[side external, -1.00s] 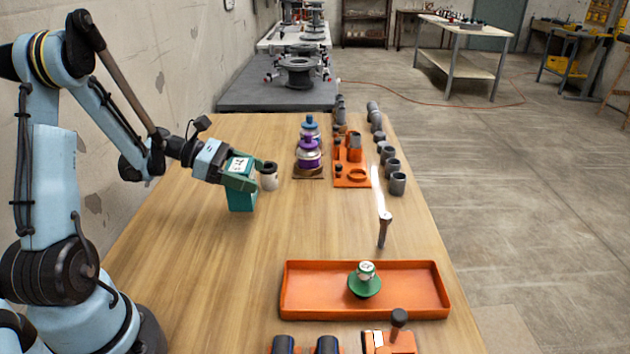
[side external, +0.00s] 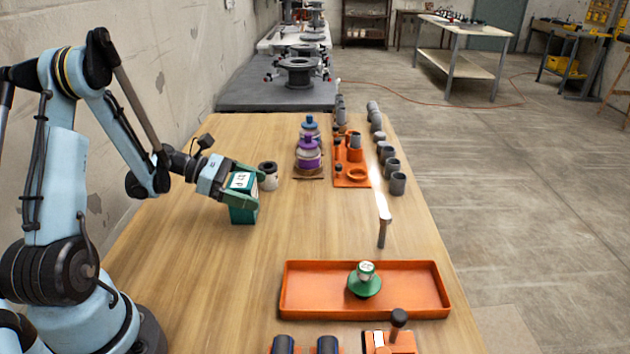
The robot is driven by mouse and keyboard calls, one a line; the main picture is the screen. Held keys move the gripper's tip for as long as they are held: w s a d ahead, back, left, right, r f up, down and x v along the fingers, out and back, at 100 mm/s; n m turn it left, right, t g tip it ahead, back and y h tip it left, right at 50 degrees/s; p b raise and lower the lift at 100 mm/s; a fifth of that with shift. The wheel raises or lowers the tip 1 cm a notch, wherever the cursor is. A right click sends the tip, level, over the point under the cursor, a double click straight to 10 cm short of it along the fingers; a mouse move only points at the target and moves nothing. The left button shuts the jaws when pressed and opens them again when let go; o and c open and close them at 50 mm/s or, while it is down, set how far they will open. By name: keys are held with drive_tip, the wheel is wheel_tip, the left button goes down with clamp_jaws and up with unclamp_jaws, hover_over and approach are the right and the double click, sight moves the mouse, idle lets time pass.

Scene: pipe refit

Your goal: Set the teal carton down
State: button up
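The teal carton (side external: 243,213) has a white label with dark marks near its top. It stands roughly upright at the left part of the wooden table, and its base looks at or very near the tabletop. I cannot tell for certain whether it touches. My gripper (side external: 243,183) is at the carton's upper part, with its green fingers on either side of it. The fingers look closed on the carton and hide part of its upper sides.
A small white jar with a dark top (side external: 268,176) stands just behind the carton. Purple-topped (side external: 308,155) and blue-topped containers stand farther back. An orange tray (side external: 300,312) holds a green object (side external: 365,283) at the front. The wooden table (side external: 200,270) is bare left of the tray.

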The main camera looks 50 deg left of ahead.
sight(232, 180)
drive_tip(key=shift+s+a+r, duration=0.1)
drive_tip(key=shift+a+r, duration=0.05)
drive_tip(key=shift+r, duration=0.1)
drive_tip(key=v, duration=0.7)
